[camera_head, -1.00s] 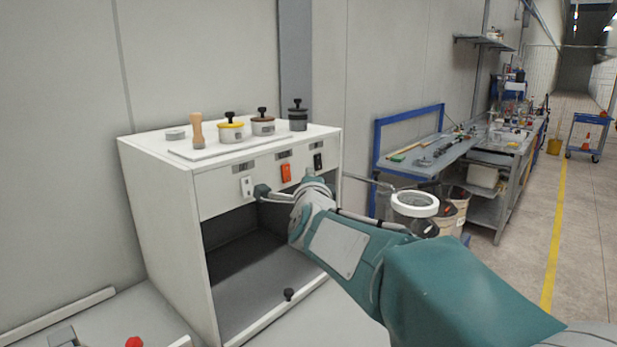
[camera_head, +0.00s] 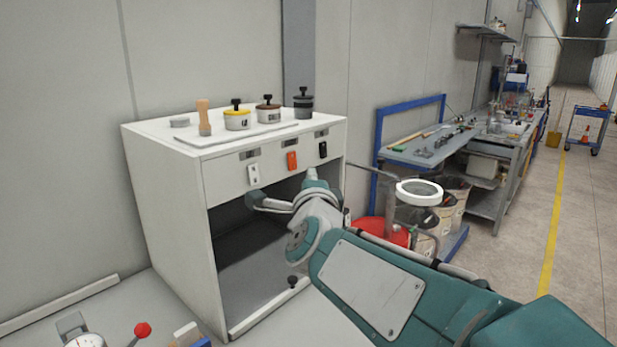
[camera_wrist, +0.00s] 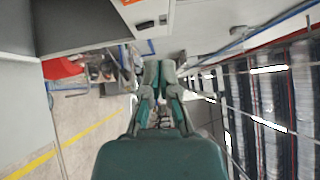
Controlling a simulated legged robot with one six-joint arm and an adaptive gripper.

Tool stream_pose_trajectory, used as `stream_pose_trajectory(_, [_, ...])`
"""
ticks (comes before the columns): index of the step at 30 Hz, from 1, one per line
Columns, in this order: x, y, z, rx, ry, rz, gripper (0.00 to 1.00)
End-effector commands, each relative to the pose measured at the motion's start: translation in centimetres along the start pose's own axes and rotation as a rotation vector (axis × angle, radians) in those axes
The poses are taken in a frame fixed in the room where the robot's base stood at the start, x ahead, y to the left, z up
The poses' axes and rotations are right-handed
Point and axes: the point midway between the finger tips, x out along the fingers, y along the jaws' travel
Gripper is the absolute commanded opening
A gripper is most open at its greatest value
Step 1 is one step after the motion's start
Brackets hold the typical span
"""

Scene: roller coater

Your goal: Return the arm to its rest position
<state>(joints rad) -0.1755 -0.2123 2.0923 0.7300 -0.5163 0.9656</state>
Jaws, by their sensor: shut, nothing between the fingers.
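My arm (camera_head: 375,285) reaches from the lower right toward the front of a white cabinet (camera_head: 165,200) in the head view. The arm's bent end is in front of the cabinet's open lower compartment, below the white, orange and black switches (camera_head: 291,161). The fingers of my gripper cannot be made out clearly in the head view. In the wrist view my gripper (camera_wrist: 158,72) points away from the camera, its fingers close together and holding nothing visible. Part of the cabinet (camera_wrist: 90,20) shows at the top of that view.
Lidded pots (camera_head: 237,119) and a wooden-handled tool (camera_head: 204,117) stand on the cabinet top. A dark knob (camera_head: 292,281) sits at the compartment's floor. A red-knobbed lever (camera_head: 142,329) is at lower left. A blue-framed workbench (camera_head: 410,150) and bins stand behind the arm.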

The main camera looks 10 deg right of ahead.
Motion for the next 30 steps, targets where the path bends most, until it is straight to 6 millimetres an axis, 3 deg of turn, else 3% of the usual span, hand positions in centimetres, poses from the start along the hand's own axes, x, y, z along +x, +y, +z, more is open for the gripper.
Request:
stream_pose_trajectory(5, [-0.7,0.3,0.1,-0.060,-0.036,0.030,0.00])
stream_pose_trajectory(8, [-2.5,1.5,0.4,-0.212,-0.122,0.105,0.00])
stream_pose_trajectory(13, [-7.6,5.4,0.6,-0.576,-0.328,0.276,0.00])
stream_pose_trajectory(17, [-12.1,8.9,-0.5,-0.851,-0.489,0.409,0.00])
stream_pose_trajectory(24, [-21.7,15.1,-4.8,-1.307,-0.800,0.673,0.00])
stream_pose_trajectory(27, [-24.9,16.8,-6.7,-1.433,-0.910,0.767,0.00])
stream_pose_trajectory(30, [-26.9,17.7,-7.8,-1.501,-0.979,0.826,0.00])
